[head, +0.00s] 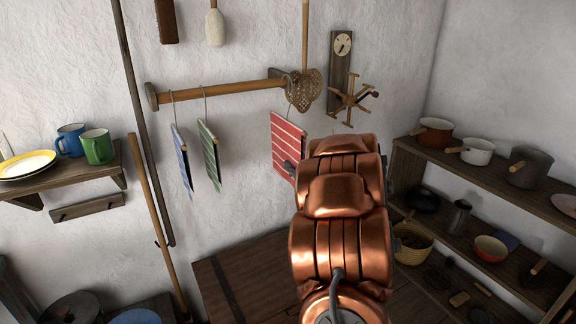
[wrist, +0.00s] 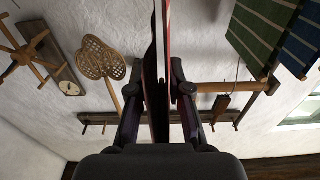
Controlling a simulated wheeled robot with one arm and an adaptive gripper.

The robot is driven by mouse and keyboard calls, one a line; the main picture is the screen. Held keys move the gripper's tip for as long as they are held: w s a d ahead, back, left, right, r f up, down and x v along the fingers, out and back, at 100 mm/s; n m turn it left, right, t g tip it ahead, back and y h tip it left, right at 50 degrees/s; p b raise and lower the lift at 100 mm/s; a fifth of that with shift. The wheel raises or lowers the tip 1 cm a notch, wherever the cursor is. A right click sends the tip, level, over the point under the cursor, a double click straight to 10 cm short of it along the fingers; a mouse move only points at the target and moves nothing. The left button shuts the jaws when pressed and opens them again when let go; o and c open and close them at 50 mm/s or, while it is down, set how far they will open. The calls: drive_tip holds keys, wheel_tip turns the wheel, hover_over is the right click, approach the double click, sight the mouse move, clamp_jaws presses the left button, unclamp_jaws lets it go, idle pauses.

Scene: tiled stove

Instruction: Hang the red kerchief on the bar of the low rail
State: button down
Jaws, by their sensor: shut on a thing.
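The red kerchief (head: 286,138) with white stripes hangs upright below the right end of the low rail's wooden bar (head: 220,90). A thin hook rises from its top; I cannot tell whether it touches the bar. My gripper (wrist: 158,76) is shut on the kerchief, which shows edge-on between the fingers in the wrist view (wrist: 165,25). In the head view my copper arm hides most of the gripper. A blue kerchief (head: 181,158) and a green kerchief (head: 209,152) hang by hooks on the bar's left half. The bar also shows in the wrist view (wrist: 225,87).
A perforated skimmer (head: 303,92) hangs close to the bar's right end, with a wooden winder (head: 352,101) and dial board (head: 341,50) beyond. A pot shelf (head: 490,170) stands right, a mug shelf (head: 70,178) left. The bar's middle is bare.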

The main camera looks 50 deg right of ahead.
sight(273, 148)
drive_tip(key=shift+f+x, duration=0.15)
drive_tip(key=shift+x, duration=3.05)
drive_tip(key=shift+f+x, duration=0.2)
drive_tip(key=shift+x, duration=3.8)
drive_tip(key=shift+w+d+f+b, duration=0.1)
drive_tip(key=shift+w+f+b, duration=0.25)
drive_tip(key=shift+f, duration=0.4)
drive_tip(key=shift+w+d+f+b, duration=0.1)
drive_tip(key=shift+w+f+b, duration=0.25)
drive_tip(key=shift+f, duration=0.4)
drive_tip(key=c, duration=1)
unclamp_jaws()
drive_tip(key=shift+s, duration=0.15)
